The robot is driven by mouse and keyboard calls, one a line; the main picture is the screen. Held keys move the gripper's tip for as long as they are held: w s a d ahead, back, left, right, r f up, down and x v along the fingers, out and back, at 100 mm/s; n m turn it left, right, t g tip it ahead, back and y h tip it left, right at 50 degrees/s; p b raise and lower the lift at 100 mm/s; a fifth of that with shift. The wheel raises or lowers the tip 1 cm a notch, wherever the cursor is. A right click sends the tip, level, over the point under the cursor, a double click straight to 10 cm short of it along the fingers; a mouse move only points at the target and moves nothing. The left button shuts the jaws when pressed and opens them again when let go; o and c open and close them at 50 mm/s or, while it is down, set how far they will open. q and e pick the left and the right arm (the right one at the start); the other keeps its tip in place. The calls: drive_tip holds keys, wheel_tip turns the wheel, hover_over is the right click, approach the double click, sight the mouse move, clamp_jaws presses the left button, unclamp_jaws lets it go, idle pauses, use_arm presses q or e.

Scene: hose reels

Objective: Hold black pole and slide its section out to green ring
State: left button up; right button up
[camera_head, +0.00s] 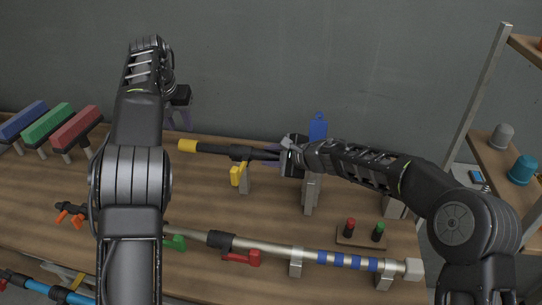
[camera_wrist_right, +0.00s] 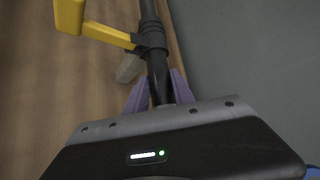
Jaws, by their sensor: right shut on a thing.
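The black pole (camera_head: 225,150) lies across raised grey supports at the back of the bench, with a yellow end (camera_head: 187,146) at its left and a yellow lever clamp (camera_head: 237,175) near its middle. My right gripper (camera_head: 284,155) is shut on the pole, right of that clamp. In the right wrist view the pole (camera_wrist_right: 152,50) runs between the purple fingers (camera_wrist_right: 157,92), with the yellow lever (camera_wrist_right: 105,33) just beyond. My left gripper (camera_head: 178,120) is raised beyond the pole's yellow end, apart from it, fingers spread and empty. I see no green ring on the pole; my right arm hides its right part.
A silver pole (camera_head: 280,249) with blue bands and red and green levers lies in front. A blue pole (camera_head: 38,287) is at front left. Coloured brushes (camera_head: 50,122) stand at left. A small board (camera_head: 350,240) holds red and green knobs. Shelves (camera_head: 505,165) stand right.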

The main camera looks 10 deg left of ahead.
clamp_jaws()
idle(0.8)
